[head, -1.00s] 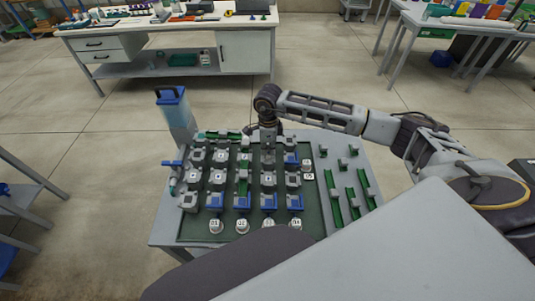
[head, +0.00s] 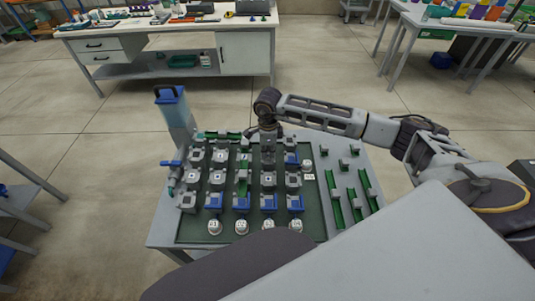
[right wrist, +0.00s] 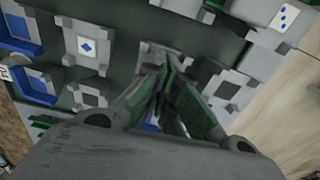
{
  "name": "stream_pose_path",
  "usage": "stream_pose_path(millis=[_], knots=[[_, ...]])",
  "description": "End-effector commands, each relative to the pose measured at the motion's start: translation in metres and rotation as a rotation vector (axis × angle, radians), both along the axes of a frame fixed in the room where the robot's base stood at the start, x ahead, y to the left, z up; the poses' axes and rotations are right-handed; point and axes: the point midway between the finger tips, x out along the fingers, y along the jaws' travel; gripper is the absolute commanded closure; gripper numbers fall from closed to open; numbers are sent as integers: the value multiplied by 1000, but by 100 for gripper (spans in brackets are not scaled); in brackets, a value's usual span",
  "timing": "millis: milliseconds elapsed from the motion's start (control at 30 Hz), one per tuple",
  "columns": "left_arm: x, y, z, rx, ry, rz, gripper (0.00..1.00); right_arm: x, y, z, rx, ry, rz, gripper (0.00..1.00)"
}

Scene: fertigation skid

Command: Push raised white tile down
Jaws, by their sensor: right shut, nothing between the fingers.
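Several white tiles sit on grey blocks on the dark green panel (head: 312,222) of the skid. In the head view, one white tile (head: 220,156) is at the left and another (head: 268,180) lies just in front of my right gripper (head: 268,154). In the right wrist view, a white tile with a blue diamond (right wrist: 87,46) is at upper left and one with blue dots (right wrist: 284,17) is at upper right. I cannot tell which tile is raised. My right gripper (right wrist: 163,92) is shut and empty, pointing down over the blocks; its fingers hide what is beneath. My left gripper is out of view.
A blue-topped clear column (head: 172,110) stands at the panel's back left. White round knobs (head: 242,226) line the front edge. Green rails (head: 356,204) lie to the right. A workbench (head: 170,45) stands beyond, with clear floor between.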

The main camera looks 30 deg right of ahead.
Motion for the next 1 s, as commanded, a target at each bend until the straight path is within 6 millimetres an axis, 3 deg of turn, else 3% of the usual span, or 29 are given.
stream_pose_path(millis=[667,1000], knots=[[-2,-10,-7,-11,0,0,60,-1,0,-9,-1,3,0,100],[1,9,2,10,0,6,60,0,0,8,0,1,0,100]])
